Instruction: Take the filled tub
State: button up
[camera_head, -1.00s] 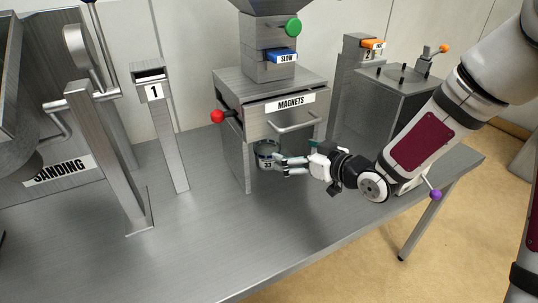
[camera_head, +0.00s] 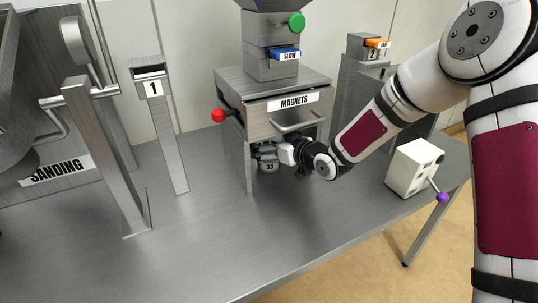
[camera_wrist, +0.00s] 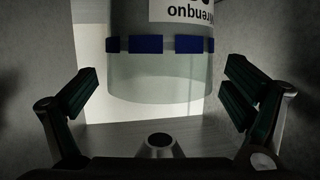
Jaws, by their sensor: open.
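The tub (camera_head: 269,165) stands under the MAGNETS unit (camera_head: 291,100), with a number label on its side and my gripper partly hiding it. In the wrist view the tub (camera_wrist: 160,75) is close ahead, with a clear lower part, blue bands and a white label that reads upside down. My gripper (camera_head: 276,155) is open at the tub, inside the bay. In the wrist view its two fingers stand left and right of the tub, with gaps visible on both sides. The tub's contents cannot be made out.
The unit's grey side walls flank the bay. A handle (camera_head: 298,122) and a red knob (camera_head: 218,115) are on the MAGNETS unit. Post 1 (camera_head: 162,125) stands to the left. A white box (camera_head: 413,167) with a purple-knobbed lever is at the right. The front tabletop is clear.

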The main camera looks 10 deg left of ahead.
jog(key=shift+w+a, duration=0.2)
jog(key=shift+w, duration=0.05)
jog(key=c, duration=1.6)
jog(key=shift+a+b, duration=0.1)
jog(key=shift+b, duration=0.2)
